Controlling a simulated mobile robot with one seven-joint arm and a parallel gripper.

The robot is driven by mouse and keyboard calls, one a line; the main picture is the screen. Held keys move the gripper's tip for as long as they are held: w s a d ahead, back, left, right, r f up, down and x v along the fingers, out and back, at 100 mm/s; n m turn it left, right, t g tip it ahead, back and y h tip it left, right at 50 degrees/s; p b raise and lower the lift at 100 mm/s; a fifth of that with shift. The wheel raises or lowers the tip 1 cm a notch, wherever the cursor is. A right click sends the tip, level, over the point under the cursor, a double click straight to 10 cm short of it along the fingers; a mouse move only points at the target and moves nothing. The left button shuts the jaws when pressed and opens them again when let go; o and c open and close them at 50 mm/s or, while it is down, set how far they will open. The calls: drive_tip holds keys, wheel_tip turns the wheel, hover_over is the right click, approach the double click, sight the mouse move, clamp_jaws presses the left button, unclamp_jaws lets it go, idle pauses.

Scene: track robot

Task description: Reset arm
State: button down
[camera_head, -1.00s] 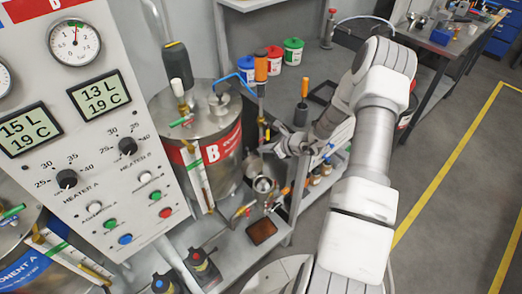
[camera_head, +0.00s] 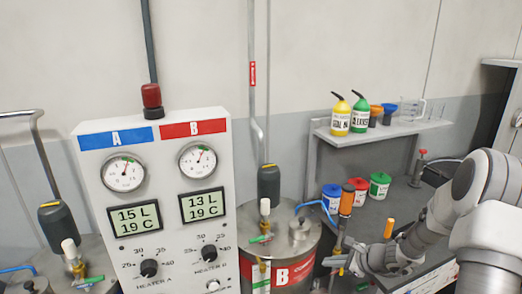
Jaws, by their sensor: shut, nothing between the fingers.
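My arm reaches in from the right edge, with its white and grey links in the lower right. My gripper (camera_head: 345,264) is at the arm's left end, just right of the steel tank marked B (camera_head: 303,248). It is shut with nothing held. The fingertips are small in the picture, and I cannot tell whether they touch the tank or the fittings beside it.
A control panel (camera_head: 156,180) with gauges and displays stands left of the tank. Blue (camera_head: 331,198), red (camera_head: 358,190) and green (camera_head: 379,184) lidded tubs sit behind my gripper. A shelf (camera_head: 385,133) above holds a yellow bottle (camera_head: 341,117) and a green bottle (camera_head: 360,115).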

drive_tip(key=s+a+r+n+g, duration=0.1)
drive_tip(key=s+a+r+n, duration=0.3)
drive_tip(key=r+n, duration=0.15)
drive_tip(key=s+a+r+n+g+h, duration=0.1)
drive_tip(key=s+a+r+n, duration=0.3)
drive_tip(key=r, duration=0.3)
drive_tip(key=s+a+r+n+g, duration=0.1)
drive_tip(key=s+a+r+n, duration=0.25)
drive_tip(key=s+r, duration=0.2)
drive_tip(key=s+d+r+n+h, duration=0.1)
drive_tip(key=s+r+n, duration=0.1)
drive_tip(key=s, duration=0.3)
drive_tip(key=s+d+r+n+h, duration=0.1)
drive_tip(key=s+r+n+h, duration=0.1)
drive_tip(key=s, duration=0.4)
drive_tip(key=s+d+r+n+t+h, duration=0.1)
drive_tip(key=s+d+r+n+h, duration=0.1)
drive_tip(key=s+r+n, duration=0.2)
drive_tip(key=shift+s+n, duration=0.95)
drive_tip(key=shift+n, duration=0.15)
drive_tip(key=shift+d, duration=0.1)
